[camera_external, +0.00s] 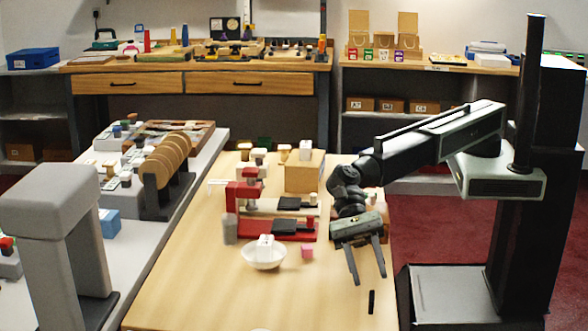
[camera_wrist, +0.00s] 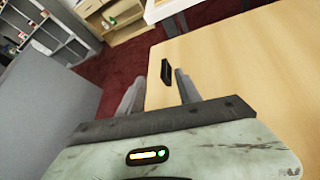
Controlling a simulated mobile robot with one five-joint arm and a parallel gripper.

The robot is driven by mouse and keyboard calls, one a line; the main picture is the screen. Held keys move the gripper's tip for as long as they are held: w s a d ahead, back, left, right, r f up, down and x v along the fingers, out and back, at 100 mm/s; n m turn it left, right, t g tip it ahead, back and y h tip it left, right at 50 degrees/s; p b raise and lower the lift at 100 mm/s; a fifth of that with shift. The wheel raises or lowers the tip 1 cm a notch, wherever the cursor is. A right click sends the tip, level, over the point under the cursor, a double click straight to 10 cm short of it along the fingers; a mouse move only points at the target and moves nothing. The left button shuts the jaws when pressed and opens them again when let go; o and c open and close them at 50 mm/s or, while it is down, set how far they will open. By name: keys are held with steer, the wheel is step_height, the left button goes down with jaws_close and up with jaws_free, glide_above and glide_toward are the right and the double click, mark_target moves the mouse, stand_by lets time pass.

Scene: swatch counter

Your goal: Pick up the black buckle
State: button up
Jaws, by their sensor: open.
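The black buckle (camera_external: 371,302) is a small, dark, narrow piece on the wooden table near its right edge. In the wrist view the buckle (camera_wrist: 166,72) lies close to the table edge, between the fingertip directions and nearer the right finger. My gripper (camera_external: 369,280) points downward with its two grey fingers apart and nothing between them. In the external view its tips appear just behind and above the buckle, not touching it. The fingers also show in the wrist view (camera_wrist: 158,80).
A white bowl (camera_external: 264,256) with a white item in it and a pink cube (camera_external: 307,251) stand to the left. Red-and-grey devices (camera_external: 278,229) and a cardboard box (camera_external: 304,172) stand behind. The table (camera_external: 220,300) is clear around the buckle; its right edge is close.

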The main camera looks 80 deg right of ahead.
mark_target(371, 293)
steer(key=x, duration=0.1)
steer(key=b+x, duration=0.1)
steer(key=x, duration=0.1)
steer(key=b+x, duration=0.1)
steer(key=x, duration=0.1)
steer(key=shift+w+f, duration=0.2)
steer(key=shift+w, duration=0.2)
steer(key=shift+s+a, duration=0.1)
steer(key=shift+a, duration=0.05)
steer(key=shift+r, duration=0.1)
jaws_close()
